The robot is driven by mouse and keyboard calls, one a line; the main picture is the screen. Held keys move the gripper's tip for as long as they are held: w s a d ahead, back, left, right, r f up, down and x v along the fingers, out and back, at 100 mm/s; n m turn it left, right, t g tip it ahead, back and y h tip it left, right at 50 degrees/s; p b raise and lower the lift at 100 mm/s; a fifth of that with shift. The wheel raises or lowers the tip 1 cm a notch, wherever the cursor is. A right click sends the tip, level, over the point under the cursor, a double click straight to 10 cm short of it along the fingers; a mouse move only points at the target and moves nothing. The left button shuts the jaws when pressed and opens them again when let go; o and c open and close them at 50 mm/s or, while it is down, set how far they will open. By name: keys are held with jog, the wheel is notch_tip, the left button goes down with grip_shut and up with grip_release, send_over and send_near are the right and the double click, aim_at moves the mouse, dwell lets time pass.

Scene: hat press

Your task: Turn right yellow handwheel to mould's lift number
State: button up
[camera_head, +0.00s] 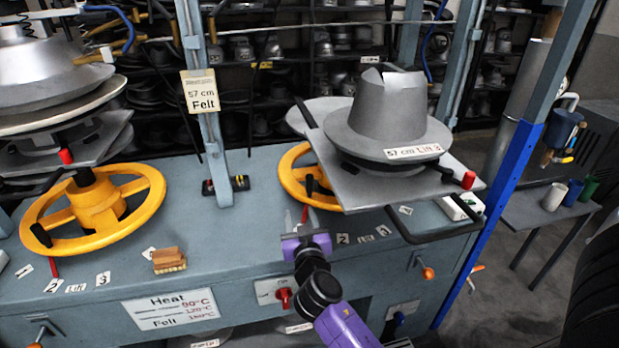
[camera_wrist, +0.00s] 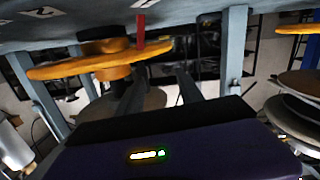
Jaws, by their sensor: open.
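The right yellow handwheel (camera_head: 289,181) sits in the head view under a tilted grey plate that hides its right part. A black knob (camera_head: 309,186) stands on its front rim, with a red pointer (camera_head: 304,214) just below. The grey mould (camera_head: 392,118) above bears a label (camera_head: 413,152) reading "57 cm Lift 3". Number cards, one a "2" (camera_head: 343,239), lie in front of the wheel. My gripper (camera_head: 299,219) is open at the wheel's front edge. In the wrist view, upside down, the wheel (camera_wrist: 75,69) and red pointer (camera_wrist: 140,32) are beyond the open fingers (camera_wrist: 158,92); contact is unclear.
A second yellow handwheel (camera_head: 98,208) stands at left, with its own cards and a wooden brush (camera_head: 169,260). A blue-grey post (camera_head: 210,120) rises between the wheels. A black bar handle (camera_head: 432,232) juts out at the bench's right front. The bench top between the wheels is mostly clear.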

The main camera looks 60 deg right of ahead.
aim_at(310, 181)
jog(key=d+r+m+h, duration=0.1)
jog(key=d, duration=0.1)
jog(key=d+r+m+g, duration=0.1)
jog(key=d+r, duration=0.1)
jog(key=w+d+r+m+g+h, duration=0.1)
jog(key=d, duration=0.2)
jog(key=shift+r+h, duration=0.2)
jog(key=shift+h, duration=0.1)
jog(key=p+x, duration=0.1)
jog(key=x, duration=0.6)
jog(key=shift+d, duration=0.25)
jog(key=shift+f, duration=0.15)
grip_shut()
dwell(0.4)
